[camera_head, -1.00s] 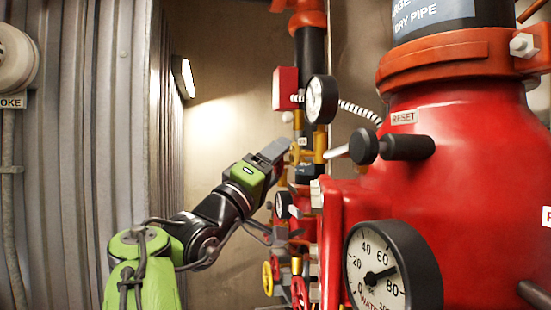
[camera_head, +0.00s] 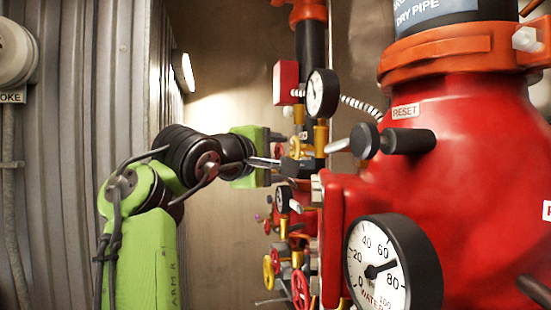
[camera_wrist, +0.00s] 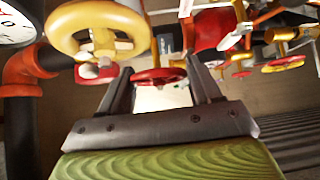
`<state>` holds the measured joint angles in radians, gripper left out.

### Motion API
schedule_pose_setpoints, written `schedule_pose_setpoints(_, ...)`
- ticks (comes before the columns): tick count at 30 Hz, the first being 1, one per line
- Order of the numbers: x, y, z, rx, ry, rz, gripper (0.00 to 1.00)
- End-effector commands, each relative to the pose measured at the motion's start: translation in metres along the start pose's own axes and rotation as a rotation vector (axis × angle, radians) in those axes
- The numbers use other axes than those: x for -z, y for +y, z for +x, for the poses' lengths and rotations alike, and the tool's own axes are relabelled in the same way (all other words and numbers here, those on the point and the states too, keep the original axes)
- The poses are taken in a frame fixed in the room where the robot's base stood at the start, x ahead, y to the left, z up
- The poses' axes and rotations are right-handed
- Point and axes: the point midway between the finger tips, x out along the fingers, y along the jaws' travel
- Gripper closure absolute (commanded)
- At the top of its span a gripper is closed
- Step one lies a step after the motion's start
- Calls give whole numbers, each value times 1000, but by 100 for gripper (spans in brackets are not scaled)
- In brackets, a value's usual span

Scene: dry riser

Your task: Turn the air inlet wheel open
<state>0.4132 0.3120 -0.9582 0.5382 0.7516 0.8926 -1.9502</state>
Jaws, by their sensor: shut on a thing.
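In the wrist view a small red handwheel (camera_wrist: 158,75) sits between the two spread fingertips of my gripper (camera_wrist: 157,70). The fingers appear to be shut on its rim from both sides. A larger yellow handwheel (camera_wrist: 97,32) is close by, up and left of the left finger. In the head view my gripper (camera_head: 289,166) reaches into the pipework left of the big red valve body. The red wheel at the fingers is hidden there. No label naming the air inlet is readable.
The big red valve (camera_head: 460,180) fills the right, with a water gauge (camera_head: 377,270) in front. A smaller gauge (camera_head: 320,93) and a red box (camera_head: 286,83) are above my gripper. Lower handwheels, one red (camera_head: 300,289), stand below. A corrugated wall (camera_head: 75,120) is on the left.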

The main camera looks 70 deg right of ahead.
Motion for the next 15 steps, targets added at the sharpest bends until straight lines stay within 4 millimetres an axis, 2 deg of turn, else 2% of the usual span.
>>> schedule_pose_setpoints(15, 0, 0, 0, 77, 1, -76, 67)
